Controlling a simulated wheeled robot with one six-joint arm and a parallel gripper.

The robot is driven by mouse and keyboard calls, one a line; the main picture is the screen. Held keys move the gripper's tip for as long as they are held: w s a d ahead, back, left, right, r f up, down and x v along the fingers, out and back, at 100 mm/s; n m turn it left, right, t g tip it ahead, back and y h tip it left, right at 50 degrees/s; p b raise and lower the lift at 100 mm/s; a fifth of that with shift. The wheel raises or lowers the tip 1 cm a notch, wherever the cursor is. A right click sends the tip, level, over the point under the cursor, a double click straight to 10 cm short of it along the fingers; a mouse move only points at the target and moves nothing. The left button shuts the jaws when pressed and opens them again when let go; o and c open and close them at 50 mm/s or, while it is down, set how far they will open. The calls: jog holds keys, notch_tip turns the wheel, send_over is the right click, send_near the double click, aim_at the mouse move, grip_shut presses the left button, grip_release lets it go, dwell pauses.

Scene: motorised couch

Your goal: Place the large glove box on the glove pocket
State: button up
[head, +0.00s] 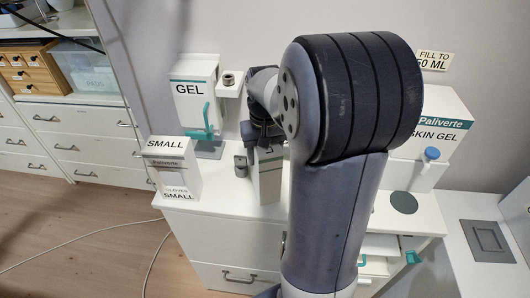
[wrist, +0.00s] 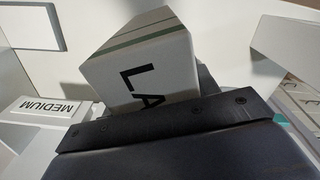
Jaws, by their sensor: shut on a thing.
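My gripper (head: 262,140) is over the white cabinet top, left of centre in the head view. It is shut on a light box (head: 270,182), which hangs below it. In the wrist view the held box (wrist: 150,65) is white with dark green stripes and the letters "LA", the rest covered by the dark gripper (wrist: 165,125). The box looks tilted there. I cannot make out the large glove pocket. A white pocket (head: 178,190) labelled "GLOVES SMALL" holds a box (head: 166,152) marked "SMALL" on the left.
A GEL dispenser (head: 190,92) stands behind the small box. A SKIN GEL box (head: 435,130) and a blue-capped bottle (head: 430,160) are at the right, partly behind my arm. A MEDIUM label (wrist: 48,108) shows at the wrist view's left. A cable lies on the floor.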

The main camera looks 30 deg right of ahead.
jog(key=o, duration=1.6)
jog(key=shift+o, duration=0.2)
